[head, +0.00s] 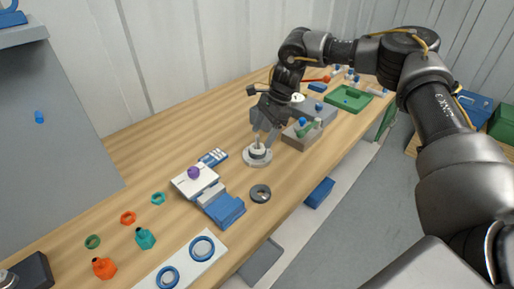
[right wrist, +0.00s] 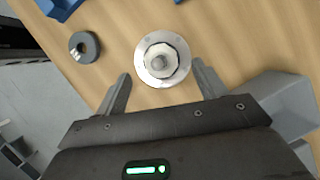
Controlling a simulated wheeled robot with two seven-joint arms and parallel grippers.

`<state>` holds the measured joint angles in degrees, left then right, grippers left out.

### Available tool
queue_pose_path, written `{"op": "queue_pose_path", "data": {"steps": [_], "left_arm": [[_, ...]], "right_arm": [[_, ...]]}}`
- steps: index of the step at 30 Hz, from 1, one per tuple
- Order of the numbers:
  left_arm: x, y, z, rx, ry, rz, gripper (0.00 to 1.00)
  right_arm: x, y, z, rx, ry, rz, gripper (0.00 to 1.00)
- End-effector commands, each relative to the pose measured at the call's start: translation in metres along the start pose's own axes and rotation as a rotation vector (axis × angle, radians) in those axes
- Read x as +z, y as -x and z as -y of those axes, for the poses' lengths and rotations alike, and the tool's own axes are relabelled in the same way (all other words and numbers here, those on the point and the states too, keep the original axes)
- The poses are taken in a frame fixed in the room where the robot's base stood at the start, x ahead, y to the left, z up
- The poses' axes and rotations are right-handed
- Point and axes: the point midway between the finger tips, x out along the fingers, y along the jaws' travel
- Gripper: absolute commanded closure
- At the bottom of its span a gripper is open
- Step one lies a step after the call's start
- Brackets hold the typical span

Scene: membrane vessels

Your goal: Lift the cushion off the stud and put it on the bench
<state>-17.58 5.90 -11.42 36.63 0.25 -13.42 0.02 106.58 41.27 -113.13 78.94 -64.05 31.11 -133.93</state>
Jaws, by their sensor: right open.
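The stud (head: 257,143) stands upright on a round pale base on the bench (head: 135,165). In the right wrist view the stud (right wrist: 158,62) shows from above, with a collar around its foot. A dark grey ring (head: 260,193) lies flat on the bench, apart from the stud; it also shows in the right wrist view (right wrist: 85,47). I cannot tell whether the collar or this ring is the cushion. My right gripper (head: 265,127) is open and empty above the stud, its fingers (right wrist: 161,76) to either side of the base.
A white and blue stepped block (head: 222,207) with a purple knob stands left of the ring. A grey-brown box (head: 300,138) is close right of the stud. Small orange and teal parts lie at front left, beside a white plate (head: 184,264) with blue rings.

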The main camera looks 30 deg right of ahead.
Motion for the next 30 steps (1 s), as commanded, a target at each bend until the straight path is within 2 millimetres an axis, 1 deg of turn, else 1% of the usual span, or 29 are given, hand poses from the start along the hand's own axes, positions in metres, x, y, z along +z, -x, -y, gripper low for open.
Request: {"op": "queue_pose_path", "data": {"steps": [2, 4, 7, 10, 15, 16, 22, 26, 27, 30], "left_arm": [[-0.002, 0.006, -0.001, 0.002, 0.0, -0.003, 0.24], [-0.003, 0.007, -0.003, 0.005, 0.001, -0.004, 0.24], [-0.005, 0.008, -0.007, 0.01, 0.003, -0.006, 0.24], [-0.006, 0.008, -0.012, 0.016, 0.005, -0.007, 0.24], [-0.007, 0.008, -0.017, 0.021, 0.007, -0.008, 0.24], [-0.007, 0.008, -0.017, 0.021, 0.007, -0.008, 0.24], [-0.006, 0.008, -0.016, 0.019, 0.006, -0.008, 0.24], [-0.005, 0.008, -0.011, 0.014, 0.004, -0.007, 0.24], [-0.005, 0.008, -0.009, 0.012, 0.003, -0.007, 0.24], [-0.004, 0.008, -0.004, 0.006, 0.001, -0.005, 0.24]], "right_arm": [[-0.002, -0.011, -0.001, 0.003, -0.002, -0.001, 0.29], [-0.003, -0.022, -0.001, 0.003, -0.002, -0.001, 0.29], [-0.003, -0.032, -0.001, 0.001, -0.001, -0.001, 0.29], [-0.003, -0.036, -0.001, 0.0, -0.001, -0.001, 0.29], [-0.003, -0.036, 0.0, 0.0, -0.001, -0.001, 0.29], [-0.003, -0.036, 0.0, 0.0, -0.001, -0.001, 0.31], [-0.003, -0.036, 0.0, 0.0, -0.001, -0.001, 0.57], [-0.003, -0.036, 0.0, 0.0, -0.002, -0.001, 0.74], [-0.003, -0.036, 0.0, 0.0, -0.002, -0.001, 0.77], [-0.003, -0.036, 0.0, -0.001, -0.002, -0.001, 0.77]]}}
